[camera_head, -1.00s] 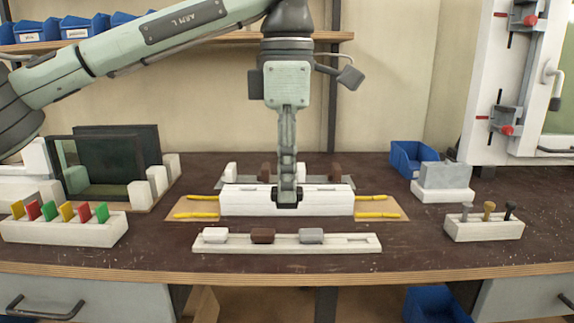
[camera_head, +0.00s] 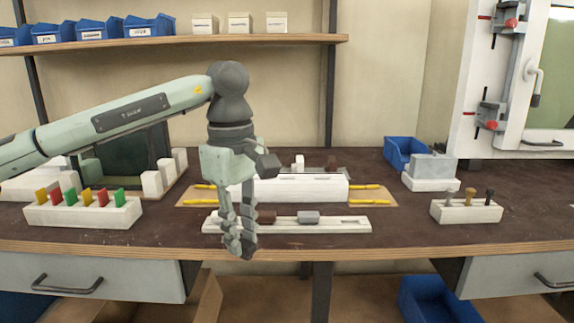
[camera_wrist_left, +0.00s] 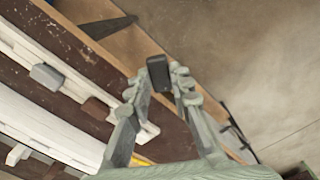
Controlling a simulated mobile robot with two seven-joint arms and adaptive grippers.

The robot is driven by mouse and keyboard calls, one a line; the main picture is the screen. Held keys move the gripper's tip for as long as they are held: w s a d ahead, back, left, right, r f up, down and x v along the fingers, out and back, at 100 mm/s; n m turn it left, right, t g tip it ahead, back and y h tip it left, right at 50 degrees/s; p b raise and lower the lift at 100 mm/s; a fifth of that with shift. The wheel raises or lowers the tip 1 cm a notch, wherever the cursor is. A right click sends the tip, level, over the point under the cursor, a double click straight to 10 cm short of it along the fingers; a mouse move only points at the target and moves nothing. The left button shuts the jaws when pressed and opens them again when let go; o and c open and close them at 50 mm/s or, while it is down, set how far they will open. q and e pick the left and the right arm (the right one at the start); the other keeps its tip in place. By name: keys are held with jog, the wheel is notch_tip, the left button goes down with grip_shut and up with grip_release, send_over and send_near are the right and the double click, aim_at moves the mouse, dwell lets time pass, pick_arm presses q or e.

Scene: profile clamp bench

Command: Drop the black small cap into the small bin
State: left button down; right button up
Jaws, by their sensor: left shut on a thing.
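My left gripper (camera_head: 240,250) hangs in front of the bench's front edge, pointing down, with its fingers shut on the black small cap. The cap shows clearly between the fingertips in the left wrist view (camera_wrist_left: 158,73); in the head view only a dark bit shows at the tips. A blue bin (camera_head: 405,153) stands at the back right of the bench, and a larger-looking blue bin (camera_head: 437,301) sits low below the bench at right. I cannot tell which is the small bin. My right gripper is not in view.
A white rail (camera_head: 345,225) behind the gripper carries a brown cap (camera_head: 266,217) and a grey cap (camera_head: 309,217). A long white block (camera_head: 300,188) lies behind it. A rack with coloured tabs (camera_head: 83,212) is at left, a pegged block (camera_head: 466,210) at right.

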pick_arm(q)
jog(key=s+a+f+m, duration=0.4)
jog(key=a+f+m, duration=0.7)
jog(key=f, duration=0.4)
jog(key=shift+s+f, duration=0.2)
jog(key=shift+f, duration=0.05)
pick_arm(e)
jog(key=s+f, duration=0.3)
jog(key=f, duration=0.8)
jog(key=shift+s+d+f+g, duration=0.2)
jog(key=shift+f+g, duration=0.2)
pick_arm(q)
jog(key=shift+r, duration=0.1)
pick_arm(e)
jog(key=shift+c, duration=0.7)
pick_arm(q)
jog(key=shift+d, duration=0.15)
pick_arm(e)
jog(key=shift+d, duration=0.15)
